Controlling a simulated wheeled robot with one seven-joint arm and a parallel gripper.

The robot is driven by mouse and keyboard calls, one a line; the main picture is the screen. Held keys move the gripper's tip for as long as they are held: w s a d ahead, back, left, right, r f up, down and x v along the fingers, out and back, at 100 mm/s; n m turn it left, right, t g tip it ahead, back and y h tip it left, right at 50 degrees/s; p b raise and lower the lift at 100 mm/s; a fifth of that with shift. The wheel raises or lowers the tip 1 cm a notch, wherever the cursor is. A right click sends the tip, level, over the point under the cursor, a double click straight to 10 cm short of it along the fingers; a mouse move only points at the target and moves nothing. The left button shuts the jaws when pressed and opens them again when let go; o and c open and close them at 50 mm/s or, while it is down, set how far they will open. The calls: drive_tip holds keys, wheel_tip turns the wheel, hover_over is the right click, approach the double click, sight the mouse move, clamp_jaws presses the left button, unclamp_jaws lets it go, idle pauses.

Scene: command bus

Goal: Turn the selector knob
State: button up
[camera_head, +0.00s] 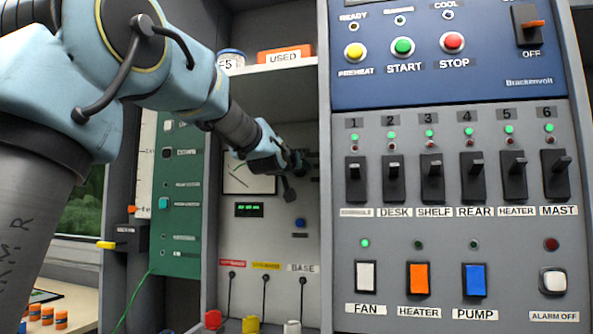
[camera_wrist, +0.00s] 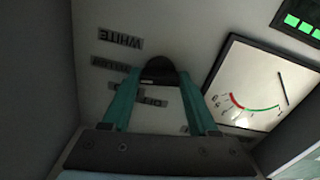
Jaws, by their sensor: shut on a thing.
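The black selector knob (camera_wrist: 158,70) sits on a grey panel in the wrist view, between the tips of two teal fingers. My gripper (camera_wrist: 160,88) is shut on the knob from both sides. Dark label plates surround the knob; one reads WHITE (camera_wrist: 121,36), and others are partly hidden by the fingers. In the head view my gripper (camera_head: 290,166) reaches the panel in the recess, right of a dial meter, and its own wrist hides the knob there. I cannot tell which label the knob points at.
The dial meter (camera_wrist: 248,86) and a green-lit display (camera_wrist: 302,24) are close beside my fingers. A shelf (camera_head: 270,82) with a USED box (camera_head: 285,54) is above my wrist. A switch panel (camera_head: 450,130) projects at right. Cabled plugs (camera_head: 251,323) stand below.

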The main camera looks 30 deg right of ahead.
drive_tip(key=shift+f, duration=0.1)
drive_tip(key=o, duration=1.4)
drive_tip(key=b+v, duration=0.2)
drive_tip(key=v, duration=0.9)
drive_tip(key=shift+w, duration=0.1)
